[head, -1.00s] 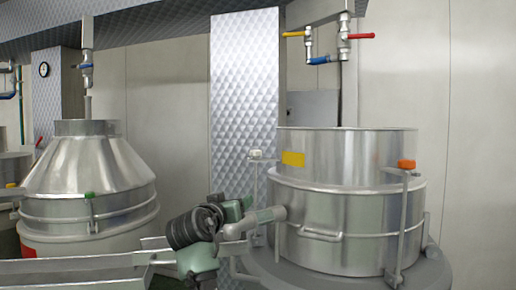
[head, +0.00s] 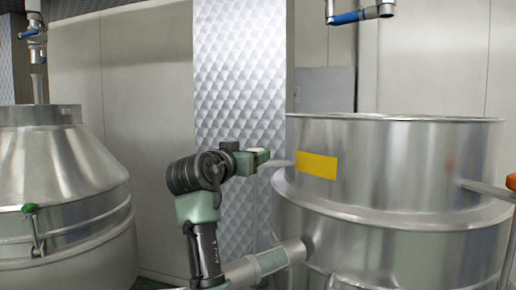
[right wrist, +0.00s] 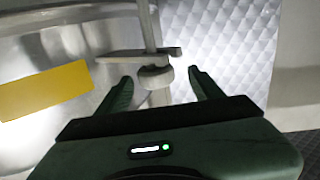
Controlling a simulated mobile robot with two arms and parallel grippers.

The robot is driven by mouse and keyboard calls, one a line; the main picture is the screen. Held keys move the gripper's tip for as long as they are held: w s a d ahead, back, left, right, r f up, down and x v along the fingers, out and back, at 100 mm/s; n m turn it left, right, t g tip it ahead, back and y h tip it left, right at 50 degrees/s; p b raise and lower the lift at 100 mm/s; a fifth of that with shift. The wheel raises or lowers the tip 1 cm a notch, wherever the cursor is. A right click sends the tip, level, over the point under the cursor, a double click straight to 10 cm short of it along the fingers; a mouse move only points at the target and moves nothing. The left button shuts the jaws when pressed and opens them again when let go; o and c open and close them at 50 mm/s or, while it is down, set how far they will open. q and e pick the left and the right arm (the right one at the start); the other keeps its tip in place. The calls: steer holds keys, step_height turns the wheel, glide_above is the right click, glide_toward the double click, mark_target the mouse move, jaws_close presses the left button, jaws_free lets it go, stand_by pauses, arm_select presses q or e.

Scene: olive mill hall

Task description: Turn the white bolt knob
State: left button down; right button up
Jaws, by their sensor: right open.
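The white bolt knob (right wrist: 155,77) looks pale grey in the right wrist view. It sits on a thin upright rod against a flat bar that reaches from the steel tank (head: 395,165). My right gripper (right wrist: 159,75) is open, with one finger on each side of the knob. Small gaps show between the fingers and the knob, and nothing is gripped. In the head view my right gripper (head: 264,158) is at the tank's left side, by the yellow label (head: 317,166), and hides the knob. My left gripper is not in view.
A cone-topped steel vessel (head: 60,165) with a green knob (head: 30,208) stands at left. An orange knob (head: 511,182) is at the tank's right side. A patterned metal pillar (head: 240,70) stands behind my gripper. A blue-handled pipe valve (head: 358,16) hangs above the tank.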

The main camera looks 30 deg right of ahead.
mark_target(260, 149)
steer(key=d+p, duration=0.1)
steer(key=d+r+p, duration=0.1)
steer(key=shift+w+d+r+p, duration=0.1)
steer(key=shift+w+r+p, duration=0.2)
steer(key=shift+p, duration=0.05)
steer(key=p+x, duration=0.1)
steer(key=x, duration=0.2)
steer(key=shift+f, duration=0.2)
steer(key=shift+w+d+f+p, duration=0.3)
steer(key=shift+w+d+p, duration=0.1)
steer(key=shift+w+d, duration=0.2)
steer(key=shift+s+a+r, duration=0.1)
steer(key=shift+a, duration=0.05)
steer(key=c, duration=0.4)
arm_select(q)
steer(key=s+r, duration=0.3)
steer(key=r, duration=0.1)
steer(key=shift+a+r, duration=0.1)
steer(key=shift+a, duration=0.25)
arm_select(e)
steer(key=c, duration=1)
